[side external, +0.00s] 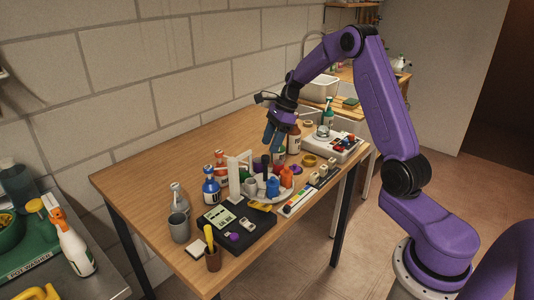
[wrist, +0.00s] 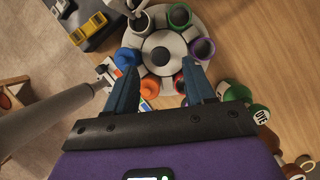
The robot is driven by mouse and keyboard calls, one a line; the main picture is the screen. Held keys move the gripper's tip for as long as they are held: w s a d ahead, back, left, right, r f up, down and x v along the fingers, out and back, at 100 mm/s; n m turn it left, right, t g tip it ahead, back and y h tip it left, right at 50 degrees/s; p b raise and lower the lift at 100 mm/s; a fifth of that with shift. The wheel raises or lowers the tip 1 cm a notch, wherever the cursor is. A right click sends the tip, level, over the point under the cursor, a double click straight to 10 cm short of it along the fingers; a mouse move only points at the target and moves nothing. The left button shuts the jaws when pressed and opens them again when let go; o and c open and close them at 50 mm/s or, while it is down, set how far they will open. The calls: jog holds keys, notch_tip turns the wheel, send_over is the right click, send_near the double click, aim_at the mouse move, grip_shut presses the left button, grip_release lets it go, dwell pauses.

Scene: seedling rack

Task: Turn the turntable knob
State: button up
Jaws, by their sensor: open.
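The turntable (wrist: 143,62) is a light grey disc with coloured cups around its rim. Its dark round knob (wrist: 160,56) is at the centre in the wrist view. My gripper (wrist: 161,67) is open, and its two blue fingers are apart with the knob in the gap between their tips in that view. Nothing is held. In the side view my gripper (side external: 274,137) hangs above the back of the turntable (side external: 266,199). Blue (side external: 272,186) and orange (side external: 287,176) cups show on the near side. The knob cannot be made out there.
A white arch (side external: 233,178) stands left of the turntable. Bottles stand close to my right finger in the wrist view, including a green one (wrist: 236,92). The table's back left is clear.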

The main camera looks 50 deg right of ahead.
aim_at(266, 156)
jog(key=shift+x, duration=2.25)
grip_shut()
